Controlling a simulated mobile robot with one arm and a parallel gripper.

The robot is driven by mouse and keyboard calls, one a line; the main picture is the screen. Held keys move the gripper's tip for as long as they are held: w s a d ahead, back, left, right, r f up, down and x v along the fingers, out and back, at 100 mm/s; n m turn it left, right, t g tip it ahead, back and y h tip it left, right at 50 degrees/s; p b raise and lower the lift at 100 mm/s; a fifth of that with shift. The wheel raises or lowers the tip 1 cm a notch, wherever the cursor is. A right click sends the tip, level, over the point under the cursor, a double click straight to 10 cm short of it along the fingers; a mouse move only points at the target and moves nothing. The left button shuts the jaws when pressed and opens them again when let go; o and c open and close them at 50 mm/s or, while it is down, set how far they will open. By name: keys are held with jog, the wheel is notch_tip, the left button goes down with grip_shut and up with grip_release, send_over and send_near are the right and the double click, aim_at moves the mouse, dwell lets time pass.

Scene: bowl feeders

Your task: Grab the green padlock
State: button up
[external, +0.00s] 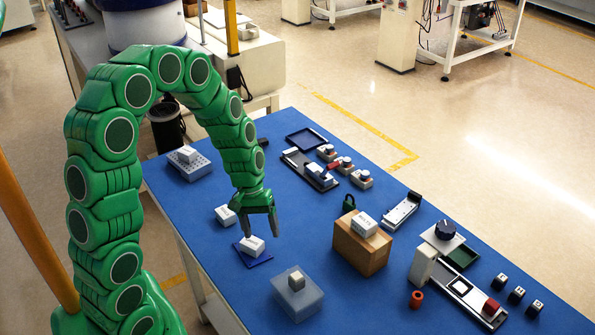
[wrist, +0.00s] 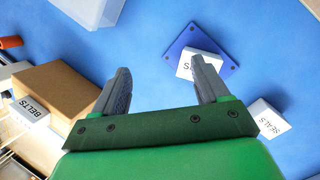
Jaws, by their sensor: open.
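The green padlock (external: 348,204) stands on the blue table in the external view, just behind the brown box and to the right of my gripper. I cannot see it in the wrist view. My gripper (external: 261,235) points down over the table, with its dark fingers apart and nothing between them. In the wrist view my gripper (wrist: 165,68) is also open, with bare blue table between the fingers. A white box (external: 252,246) on a small blue plate (external: 240,257) is just below and left of it; the right finger partly hides that box in the wrist view.
The brown box (external: 352,250) with a white box (external: 364,224) on top stands between my gripper and the right side. A translucent box (external: 297,303) is at the front. Another white box (external: 225,215) lies left. Trays and small parts crowd the right.

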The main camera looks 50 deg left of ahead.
aim_at(347, 205)
jog(key=w+a+r+m+t+y, duration=0.2)
jog(key=w+a+m+t+y, duration=0.2)
jog(key=w+a+m+y, duration=0.65)
jog(key=w+r+m+t, duration=0.4)
jog(key=w+r+m, duration=0.2)
jog(key=m, duration=0.8)
jog(key=w+d+r+m+t+h, duration=0.35)
jog(key=d+m, duration=0.25)
jog(key=m, duration=0.3)
jog(key=w+d+r+m+t+h, duration=0.2)
jog(key=w+d+m, duration=0.2)
jog(key=d+m, duration=0.45)
jog(key=shift+m+y, duration=0.3)
jog(key=shift+m, duration=0.2)
jog(key=f, duration=0.6)
jog(key=a+f, duration=0.1)
jog(key=f, duration=1.3)
jog(key=shift+w+a, duration=0.2)
jog(key=shift+a, duration=0.15)
jog(key=shift+x, duration=1.3)
jog(key=shift+w+a+f, duration=0.15)
jog(key=shift+w+a, duration=0.1)
jog(key=shift+w, duration=0.3)
jog(key=shift+w+a+f, duration=0.1)
jog(key=shift+w+a, duration=0.15)
jog(key=shift+w, duration=0.3)
jog(key=shift+w+a+f, duration=0.15)
jog(key=shift+w+a, duration=0.1)
jog(key=shift+w, duration=0.3)
jog(key=shift+x, duration=0.9)
